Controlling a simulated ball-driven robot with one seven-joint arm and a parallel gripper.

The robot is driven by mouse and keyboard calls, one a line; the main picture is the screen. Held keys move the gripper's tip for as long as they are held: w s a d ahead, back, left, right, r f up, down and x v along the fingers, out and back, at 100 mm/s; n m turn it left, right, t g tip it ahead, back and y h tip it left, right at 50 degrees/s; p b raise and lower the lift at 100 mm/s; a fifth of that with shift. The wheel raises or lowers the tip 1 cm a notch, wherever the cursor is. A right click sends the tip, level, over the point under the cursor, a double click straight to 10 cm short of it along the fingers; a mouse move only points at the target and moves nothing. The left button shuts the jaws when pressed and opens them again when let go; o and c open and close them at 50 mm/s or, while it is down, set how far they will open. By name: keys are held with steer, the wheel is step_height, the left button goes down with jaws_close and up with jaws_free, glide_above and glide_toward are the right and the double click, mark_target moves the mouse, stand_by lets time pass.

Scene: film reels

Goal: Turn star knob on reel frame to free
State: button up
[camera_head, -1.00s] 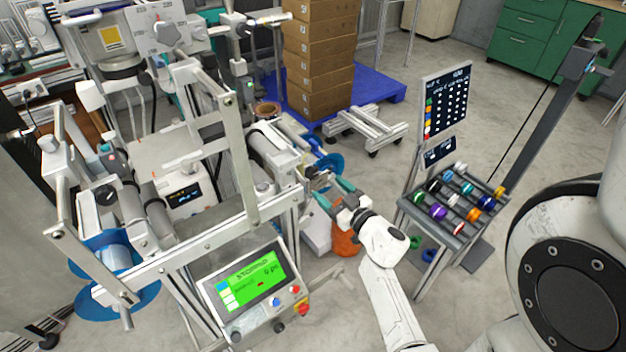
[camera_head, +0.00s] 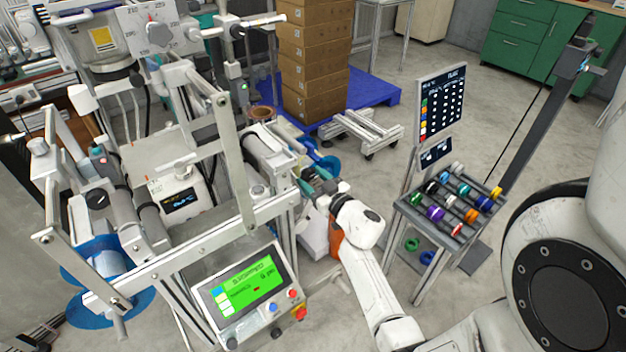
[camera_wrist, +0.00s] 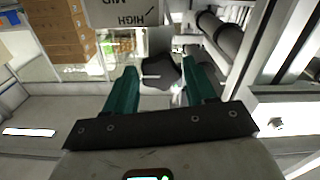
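A dark star-shaped knob (camera_wrist: 161,73) shows in the wrist view, between and just beyond the teal fingers of my gripper (camera_wrist: 160,82). The gripper is open, with a gap on each side of the knob. A grey plate (camera_wrist: 122,12) with upside-down words "HIGH" and "MID" lies beside the knob. In the head view, my gripper (camera_head: 311,182) is at the right side of the reel frame (camera_head: 232,170). There the knob is hidden or too small to make out.
A control panel with a green screen (camera_head: 248,287) is mounted low on the frame's front. A rack of coloured reels (camera_head: 452,208) stands right of my arm. Stacked boxes (camera_head: 313,75) sit on a blue pallet (camera_head: 375,95) behind. Floor between frame and rack is partly clear.

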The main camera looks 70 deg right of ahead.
steer(key=c, duration=0.7)
steer(key=shift+n, duration=0.4)
steer(key=n, duration=0.3)
steer(key=shift+n+p, duration=0.3)
steer(key=n, duration=0.3)
steer(key=shift+n, duration=0.4)
steer(key=n+b, duration=0.1)
steer(key=n, duration=0.3)
steer(key=shift+f, duration=0.1)
steer(key=shift+n+b, duration=0.55)
steer(key=shift+n, duration=1.85)
